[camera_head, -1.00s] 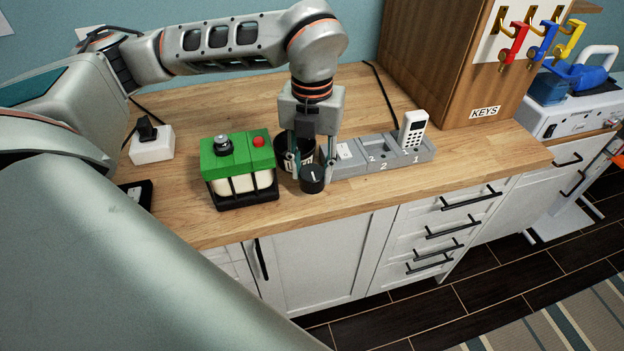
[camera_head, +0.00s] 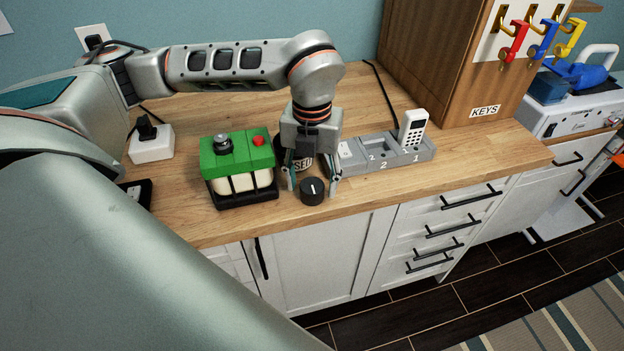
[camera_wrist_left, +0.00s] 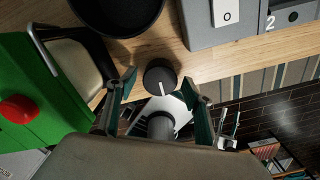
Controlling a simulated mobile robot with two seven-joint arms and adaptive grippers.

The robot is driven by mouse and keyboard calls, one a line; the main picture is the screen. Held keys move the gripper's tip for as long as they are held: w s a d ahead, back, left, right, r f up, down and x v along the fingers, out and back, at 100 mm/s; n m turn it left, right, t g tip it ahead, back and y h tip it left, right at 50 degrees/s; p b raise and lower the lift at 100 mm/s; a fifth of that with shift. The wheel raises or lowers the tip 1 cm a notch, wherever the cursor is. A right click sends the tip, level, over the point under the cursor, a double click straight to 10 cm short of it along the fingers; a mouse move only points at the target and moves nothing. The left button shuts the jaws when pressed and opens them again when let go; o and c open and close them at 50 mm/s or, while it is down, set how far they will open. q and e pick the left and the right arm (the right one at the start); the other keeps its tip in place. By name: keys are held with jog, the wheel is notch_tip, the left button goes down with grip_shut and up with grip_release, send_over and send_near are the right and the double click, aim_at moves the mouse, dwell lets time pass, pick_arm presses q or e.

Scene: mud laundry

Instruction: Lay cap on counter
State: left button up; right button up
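The cap (camera_head: 312,191), a small black round piece with a white line on top, sits on the wooden counter (camera_head: 365,192) near its front edge. It also shows in the left wrist view (camera_wrist_left: 160,75), beyond and between the fingertips. My left gripper (camera_head: 312,186) points down over the cap, its fingers apart on either side with visible gaps. The fingers also show spread in the left wrist view (camera_wrist_left: 155,85). My right gripper is in neither view.
A green-topped box with a red button (camera_head: 238,165) stands just left of the gripper. A dark container with partly hidden lettering (camera_head: 300,160) is behind it. A grey numbered holder (camera_head: 425,152) with a white remote (camera_head: 413,128) is at right. Counter between box and cabinet (camera_head: 435,60) is partly clear.

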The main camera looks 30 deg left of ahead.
aim_at(311, 186)
pick_arm(q)
notch_tip(311, 186, up, 12)
jog(key=shift+r, duration=0.2)
dwell(0.5)
jog(key=shift+s, duration=0.1)
dwell(0.4)
